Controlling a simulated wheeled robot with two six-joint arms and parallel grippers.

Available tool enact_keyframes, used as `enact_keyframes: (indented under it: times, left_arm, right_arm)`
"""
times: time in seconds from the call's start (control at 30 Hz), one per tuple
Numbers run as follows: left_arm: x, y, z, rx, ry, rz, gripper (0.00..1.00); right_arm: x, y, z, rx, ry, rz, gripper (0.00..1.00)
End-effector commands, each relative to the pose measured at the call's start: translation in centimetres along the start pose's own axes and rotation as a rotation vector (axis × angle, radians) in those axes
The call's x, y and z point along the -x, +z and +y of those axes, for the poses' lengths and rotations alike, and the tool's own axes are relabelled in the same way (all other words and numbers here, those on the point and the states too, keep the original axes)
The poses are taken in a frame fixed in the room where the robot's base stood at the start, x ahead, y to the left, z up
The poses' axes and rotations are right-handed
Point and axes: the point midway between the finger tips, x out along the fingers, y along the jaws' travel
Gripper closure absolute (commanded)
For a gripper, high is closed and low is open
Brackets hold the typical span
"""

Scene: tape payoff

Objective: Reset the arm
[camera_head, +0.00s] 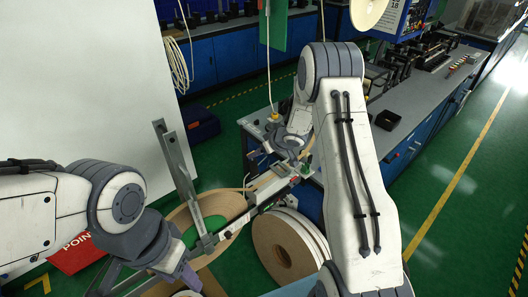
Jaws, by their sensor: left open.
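My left arm comes in from the left, folded at a grey joint. My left gripper (125,281) is low at the left, partly cut by the bottom edge. Its jaws look apart, with nothing seen between them. My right arm rises at the right, bends at the top and hangs down to its wrist. My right gripper (294,168) is below that wrist, close to a metal rail; its fingertips are hard to make out. A large tan tape reel (181,217) lies behind the metal bars in the middle.
A grey-topped bench (420,98) with equipment and a small black tray (388,120) extends at the right. A white panel (80,80) blocks the upper left. Green floor (465,190) is clear at right.

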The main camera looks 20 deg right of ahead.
Motion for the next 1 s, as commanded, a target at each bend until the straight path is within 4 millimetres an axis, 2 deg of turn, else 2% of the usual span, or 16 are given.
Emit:
enact_keyframes:
  times: [0.1, 0.2, 0.77, 0.87, 0.97, 1.0]
  left_arm:
    - [-0.2, 0.0, 0.0, 0.001, 0.000, 0.000, 0.50]
    - [-0.3, 0.0, 0.0, 0.001, 0.000, 0.000, 0.50]
    - [-0.5, 0.0, 0.0, 0.001, 0.000, 0.000, 0.50]
    - [-1.5, 0.1, -0.1, 0.001, 0.000, 0.000, 0.50]
    - [-3.0, 0.2, -0.2, 0.002, 0.000, 0.000, 0.50]
    - [-3.7, 0.2, -0.3, 0.003, 0.000, 0.000, 0.50]
  right_arm:
    - [1.5, 0.0, 0.1, -0.001, 0.001, 0.001, 0.12]
    - [2.2, 0.1, 0.0, -0.001, 0.000, 0.000, 0.12]
    - [2.4, -0.3, -0.5, 0.008, 0.009, -0.003, 0.12]
    - [2.9, -1.5, -2.3, 0.034, 0.049, -0.017, 0.12]
    - [4.5, -2.7, -6.0, 0.069, 0.111, -0.054, 0.12]
    - [5.5, -2.7, -8.0, 0.082, 0.134, -0.079, 0.12]
